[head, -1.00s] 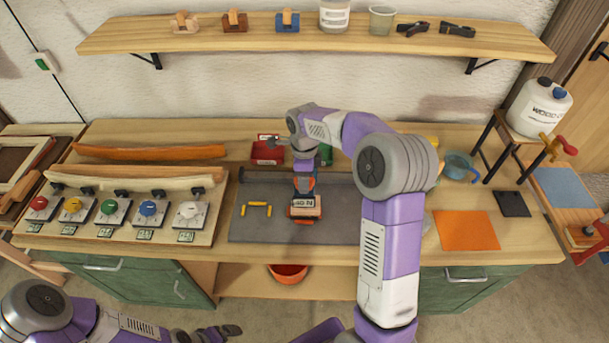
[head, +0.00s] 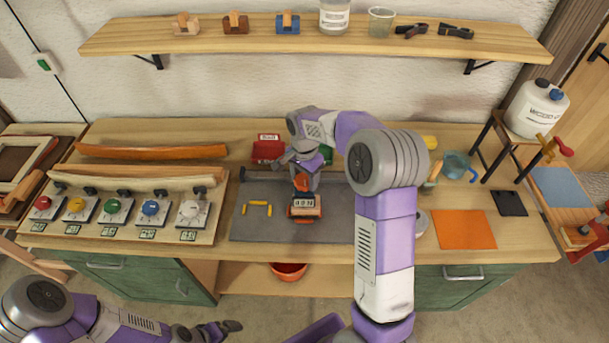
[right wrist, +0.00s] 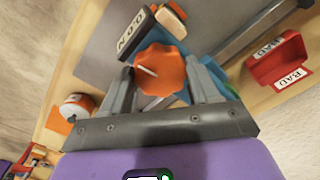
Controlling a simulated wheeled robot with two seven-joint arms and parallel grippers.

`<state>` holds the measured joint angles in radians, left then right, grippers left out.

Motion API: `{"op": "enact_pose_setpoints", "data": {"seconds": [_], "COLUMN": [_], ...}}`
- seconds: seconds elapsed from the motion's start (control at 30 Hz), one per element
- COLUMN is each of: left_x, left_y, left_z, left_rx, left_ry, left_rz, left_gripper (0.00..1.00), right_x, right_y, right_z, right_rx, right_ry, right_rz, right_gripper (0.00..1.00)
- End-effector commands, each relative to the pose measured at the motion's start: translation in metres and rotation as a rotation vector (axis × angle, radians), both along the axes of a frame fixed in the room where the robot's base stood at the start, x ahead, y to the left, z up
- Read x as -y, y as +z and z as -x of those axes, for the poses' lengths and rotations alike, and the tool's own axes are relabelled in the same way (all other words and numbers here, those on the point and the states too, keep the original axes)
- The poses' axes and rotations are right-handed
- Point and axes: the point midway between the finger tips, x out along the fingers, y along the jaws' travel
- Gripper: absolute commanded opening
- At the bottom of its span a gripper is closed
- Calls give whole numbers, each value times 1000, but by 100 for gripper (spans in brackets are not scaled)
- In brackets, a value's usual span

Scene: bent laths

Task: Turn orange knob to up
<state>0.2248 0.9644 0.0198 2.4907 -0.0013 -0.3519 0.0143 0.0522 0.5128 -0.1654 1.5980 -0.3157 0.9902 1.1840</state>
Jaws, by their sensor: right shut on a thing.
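The orange knob (head: 302,183) sits on a small device behind a dark label block (head: 305,202) on the grey mat. In the right wrist view the knob (right wrist: 168,62) is scalloped, with a short white pointer line on its face. My right gripper (head: 303,178) reaches down over it, and its two grey fingers (right wrist: 160,76) stand on either side of the knob, shut on it. The fingers partly hide the device below. My left gripper (head: 218,329) is low at the front, away from the bench; its jaw state is unclear.
A red bin (head: 268,149) stands behind the mat. Yellow pieces (head: 257,209) lie left of the device on the grey mat (head: 265,228). A board with several coloured knobs (head: 112,206) is at left. An orange sheet (head: 463,229) lies at right.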

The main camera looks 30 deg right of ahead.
Motion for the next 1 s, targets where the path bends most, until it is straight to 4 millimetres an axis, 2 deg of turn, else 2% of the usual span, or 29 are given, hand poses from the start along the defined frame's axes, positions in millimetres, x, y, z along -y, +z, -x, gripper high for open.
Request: {"op": "enact_pose_setpoints", "data": {"seconds": [1.0], "left_x": [0], "left_y": [16], "left_z": [0], "left_rx": [0], "left_ry": [0], "left_rz": [0], "left_gripper": [100], "right_x": [0], "right_y": [0], "right_z": [1], "right_rx": [-2], "right_ry": [966], "right_rz": [-1], "right_gripper": [30]}}
